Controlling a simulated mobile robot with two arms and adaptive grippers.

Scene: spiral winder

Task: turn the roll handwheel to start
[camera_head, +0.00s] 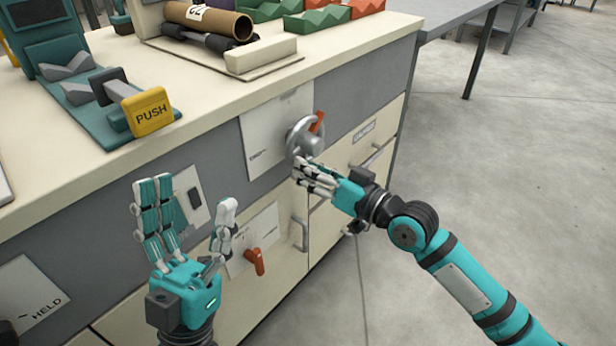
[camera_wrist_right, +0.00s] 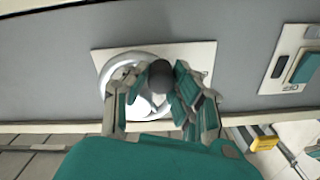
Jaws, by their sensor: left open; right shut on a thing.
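The roll handwheel (camera_head: 291,139) is a silver wheel on a pale plate on the front of the cabinet. In the right wrist view its bright rim (camera_wrist_right: 106,77) shows, with a dark round knob (camera_wrist_right: 160,73) between my fingers. My right gripper (camera_head: 309,176) is at the lower side of the wheel, shut on the handwheel's knob. The fingers hide part of the wheel. My left gripper (camera_head: 190,215) is open and empty, fingers up, in front of the cabinet and apart from the wheel.
An orange-red lever (camera_head: 317,123) sits beside the wheel, and a red knob (camera_head: 254,261) sits on a lower plate. Cabinet handles (camera_head: 302,234) stick out below. Open floor lies right.

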